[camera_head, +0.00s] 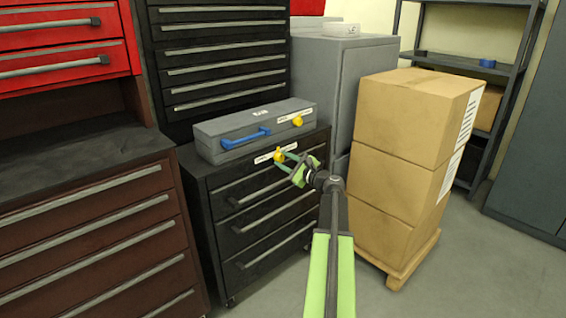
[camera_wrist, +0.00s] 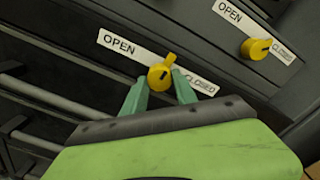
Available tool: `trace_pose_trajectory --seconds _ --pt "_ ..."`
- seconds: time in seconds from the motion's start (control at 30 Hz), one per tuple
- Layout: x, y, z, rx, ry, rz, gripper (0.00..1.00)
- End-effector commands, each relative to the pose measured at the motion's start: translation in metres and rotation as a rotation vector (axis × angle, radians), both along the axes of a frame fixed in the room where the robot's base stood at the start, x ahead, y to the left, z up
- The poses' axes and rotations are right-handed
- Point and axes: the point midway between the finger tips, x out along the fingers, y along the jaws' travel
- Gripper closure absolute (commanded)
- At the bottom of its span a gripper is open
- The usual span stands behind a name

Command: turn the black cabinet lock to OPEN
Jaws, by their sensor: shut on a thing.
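The black cabinet (camera_head: 225,195) stands in the middle of the head view, with a yellow lock knob (camera_head: 278,155) at the top of its front. In the wrist view the knob (camera_wrist: 160,76) sits between an OPEN label (camera_wrist: 118,43) on its left and a CLOSED label (camera_wrist: 200,85) on its right. Its raised tab points up and to the right, between the two labels. My gripper (camera_head: 283,158) reaches it from the right. In the wrist view the green fingers (camera_wrist: 160,88) are shut on the knob, one at each side.
A grey case (camera_head: 225,125) with a blue handle (camera_head: 245,138) and its own yellow knob (camera_head: 297,121) lies on the cabinet, just above my gripper. Stacked cardboard boxes (camera_head: 405,155) on a pallet (camera_head: 400,268) stand close on the right. Open floor (camera_head: 480,265) lies at the right front.

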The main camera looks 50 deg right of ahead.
Motion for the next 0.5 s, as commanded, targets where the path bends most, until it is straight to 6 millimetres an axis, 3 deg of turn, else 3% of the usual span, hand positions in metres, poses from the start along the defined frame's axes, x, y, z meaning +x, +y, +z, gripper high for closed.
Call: trace_pose_trajectory --seconds 0.5 --pt "0.0015 -0.0005 0.0020 -0.482 0.031 0.000 1.00"
